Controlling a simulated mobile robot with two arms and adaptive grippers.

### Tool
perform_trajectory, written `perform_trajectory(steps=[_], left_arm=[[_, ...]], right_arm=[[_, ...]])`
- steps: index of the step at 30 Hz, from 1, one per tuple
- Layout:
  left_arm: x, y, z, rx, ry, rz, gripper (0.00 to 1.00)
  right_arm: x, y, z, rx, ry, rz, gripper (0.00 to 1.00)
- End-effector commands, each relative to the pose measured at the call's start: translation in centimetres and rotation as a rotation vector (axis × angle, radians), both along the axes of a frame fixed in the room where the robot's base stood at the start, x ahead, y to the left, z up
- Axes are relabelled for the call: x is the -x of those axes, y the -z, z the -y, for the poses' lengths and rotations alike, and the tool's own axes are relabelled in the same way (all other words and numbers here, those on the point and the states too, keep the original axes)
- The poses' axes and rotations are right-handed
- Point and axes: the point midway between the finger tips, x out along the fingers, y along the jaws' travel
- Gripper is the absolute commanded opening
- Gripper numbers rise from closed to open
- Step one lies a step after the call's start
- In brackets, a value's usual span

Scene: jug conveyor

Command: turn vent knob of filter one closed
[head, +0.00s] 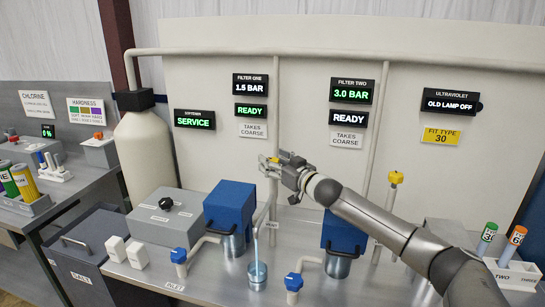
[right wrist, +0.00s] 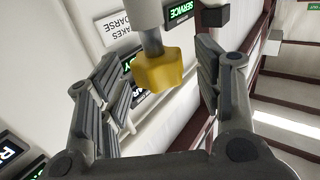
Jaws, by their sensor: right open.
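The yellow vent knob (right wrist: 165,72) of filter one is between the fingers of my right gripper (right wrist: 165,85) in the right wrist view. The gripper is open. A small gap shows to the right of the knob; on the left I cannot tell whether the finger touches it. In the head view my right gripper (head: 280,165) is at the knob, above and right of filter one's blue housing (head: 230,203), and mostly hides the knob. Pale water runs from the spout into a clear cup (head: 258,277) below. My left gripper is not in view.
Filter two's blue housing (head: 345,232) and its yellow knob (head: 396,178) are to the right. Blue inlet valves (head: 179,256) (head: 293,282) stand at the front. A grey box with a black knob (head: 166,204) is at left. Filter one's display (head: 250,85) reads 1.5 BAR.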

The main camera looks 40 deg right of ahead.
Motion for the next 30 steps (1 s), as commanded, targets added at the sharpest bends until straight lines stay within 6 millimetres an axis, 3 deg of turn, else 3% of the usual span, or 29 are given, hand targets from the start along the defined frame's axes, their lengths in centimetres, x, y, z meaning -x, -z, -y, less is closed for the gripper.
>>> perform_trajectory(steps=[15, 26, 30], left_arm=[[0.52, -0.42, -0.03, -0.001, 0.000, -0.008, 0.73], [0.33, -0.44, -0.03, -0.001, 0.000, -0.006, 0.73], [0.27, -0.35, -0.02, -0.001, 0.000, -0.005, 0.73]], right_arm=[[-1.08, 0.00, -0.09, 0.003, 0.000, 0.000, 0.60], [-1.06, -0.03, -0.07, 0.003, 0.000, 0.000, 0.14], [-1.06, 0.02, -0.09, 0.002, 0.002, 0.000, 0.13]])
